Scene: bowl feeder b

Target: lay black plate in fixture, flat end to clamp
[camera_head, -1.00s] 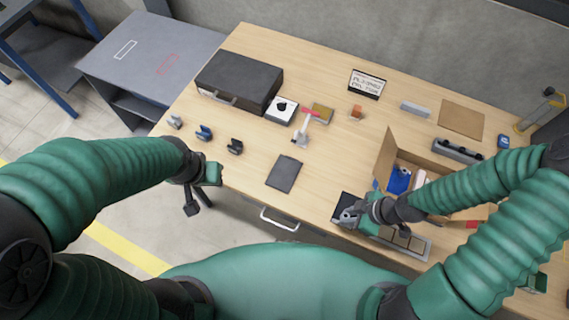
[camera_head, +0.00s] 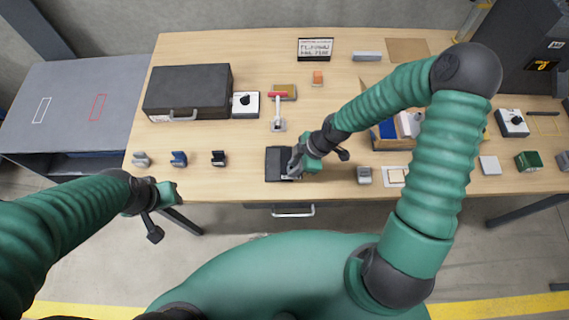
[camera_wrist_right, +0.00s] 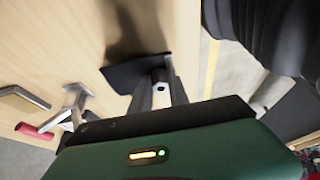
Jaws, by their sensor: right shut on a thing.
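My right gripper (camera_head: 292,168) is low over a dark flat rectangle (camera_head: 272,158) near the table's front edge. In the right wrist view the fingers (camera_wrist_right: 160,85) are shut on a small part. The fingers hide its shape, and I cannot tell whether it is the black plate. The dark rectangle also shows beyond the fingertips (camera_wrist_right: 125,75); I cannot tell whether they touch it. A red-handled clamp (camera_head: 278,97) with a grey base stands behind the rectangle, and it shows at lower left (camera_wrist_right: 45,130) in the wrist view. My left gripper (camera_head: 160,205) is off the table's left front; its opening is unclear.
Grey, blue and black (camera_head: 218,158) small brackets stand to the left. A dark case (camera_head: 187,92) and a white box with a black knob (camera_head: 245,104) are behind them. A cardboard box (camera_head: 391,144) is partly behind my right arm. Bare table lies between brackets and rectangle.

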